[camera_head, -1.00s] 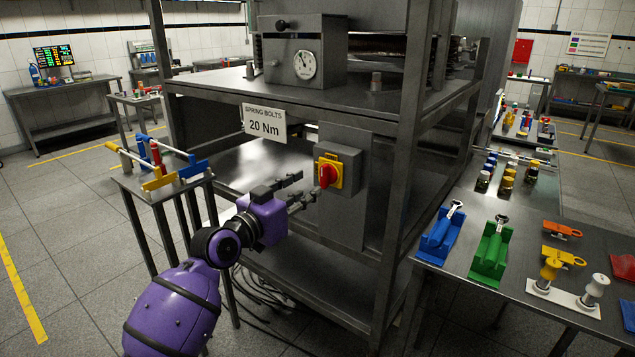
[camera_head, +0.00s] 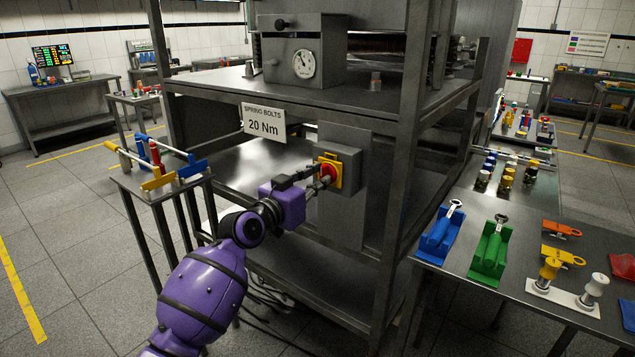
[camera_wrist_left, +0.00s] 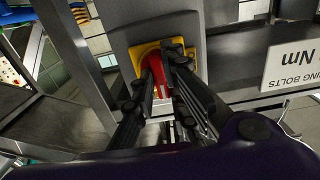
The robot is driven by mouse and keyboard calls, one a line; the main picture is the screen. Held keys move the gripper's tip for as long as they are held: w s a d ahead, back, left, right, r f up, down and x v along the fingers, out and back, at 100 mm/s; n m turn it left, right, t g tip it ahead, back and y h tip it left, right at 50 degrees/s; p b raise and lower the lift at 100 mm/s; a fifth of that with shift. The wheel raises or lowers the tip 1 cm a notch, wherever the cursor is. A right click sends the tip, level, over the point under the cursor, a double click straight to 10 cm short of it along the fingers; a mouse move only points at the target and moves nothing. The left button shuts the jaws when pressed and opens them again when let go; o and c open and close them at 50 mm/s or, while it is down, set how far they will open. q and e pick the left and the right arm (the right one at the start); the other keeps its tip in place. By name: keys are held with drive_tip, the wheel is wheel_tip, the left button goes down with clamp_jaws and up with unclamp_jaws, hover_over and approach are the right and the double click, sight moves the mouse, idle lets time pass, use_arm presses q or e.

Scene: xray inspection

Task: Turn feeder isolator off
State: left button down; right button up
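The feeder isolator is a red rotary handle (camera_head: 327,173) on a yellow plate (camera_head: 336,170), mounted on a grey box (camera_head: 350,172) on the steel frame. My left gripper (camera_head: 322,176) is at the handle, with its fingertips reaching the yellow plate. In the left wrist view the red handle (camera_wrist_left: 157,72) lies between the two fingers (camera_wrist_left: 158,78), one on each side. The fingers look apart, and I cannot tell whether they press on the handle. The fingers hide part of the handle and plate. My right gripper is not in view.
A "SPRING BOLTS 20 Nm" sign (camera_head: 264,123) hangs left of the isolator. Frame posts (camera_head: 402,180) and shelves surround it. A small table (camera_head: 160,185) with coloured tools stands at left. A bench (camera_head: 480,285) with blue and green holders stands at right.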

use_arm(q)
drive_tip(key=shift+n, duration=0.3)
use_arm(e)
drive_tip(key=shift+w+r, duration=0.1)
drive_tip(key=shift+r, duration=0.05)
use_arm(q)
drive_tip(key=n+p, duration=0.2)
drive_tip(key=n, duration=0.6)
drive_tip(key=n+p, duration=0.2)
drive_tip(key=n, duration=0.7)
drive_tip(key=shift+s+d+r+p, duration=0.1)
drive_tip(key=shift+d+r+p, duration=0.1)
drive_tip(key=shift+p, duration=0.2)
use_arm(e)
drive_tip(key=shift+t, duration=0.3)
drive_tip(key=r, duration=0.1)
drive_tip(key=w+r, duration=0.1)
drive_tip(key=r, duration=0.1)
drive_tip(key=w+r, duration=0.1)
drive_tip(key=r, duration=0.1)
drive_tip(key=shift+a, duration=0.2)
use_arm(q)
drive_tip(key=shift+n, duration=0.3)
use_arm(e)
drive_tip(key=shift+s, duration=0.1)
use_arm(q)
drive_tip(key=c, duration=1.8)
unclamp_jaws()
drive_tip(key=shift+o, duration=0.2)
drive_tip(key=shift+a, duration=0.1)
